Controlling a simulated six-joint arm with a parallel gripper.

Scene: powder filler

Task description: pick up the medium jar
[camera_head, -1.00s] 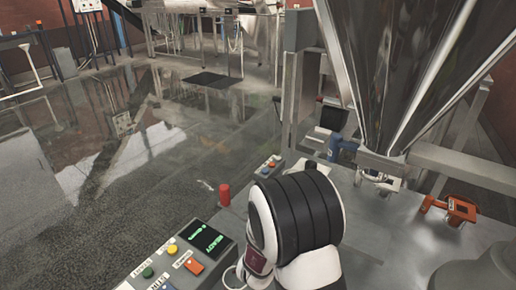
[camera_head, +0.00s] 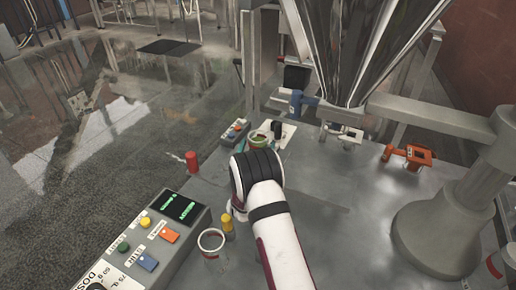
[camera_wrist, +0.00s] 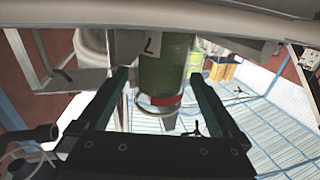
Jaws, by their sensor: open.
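In the wrist view a green jar (camera_wrist: 165,65) with a pale label marked "L" and a red patch near its lower end lies between and beyond my open fingers. My gripper (camera_wrist: 160,82) holds nothing; the two dark fingers are apart on either side of the jar's outline. No "medium" mark is readable, so I cannot tell which jar is the medium one. In the head view a clear jar with a reddish rim (camera_head: 212,242) stands left of my arm. A small greenish round-topped jar (camera_head: 258,137) shows just beyond my arm. My gripper is hidden there behind my arm.
A control box (camera_head: 150,238) with coloured buttons stands at the left. A red cylinder (camera_head: 192,162) and a yellow one (camera_head: 227,224) stand close by. The steel hopper (camera_head: 355,45) and orange clamp (camera_head: 408,155) are at the right.

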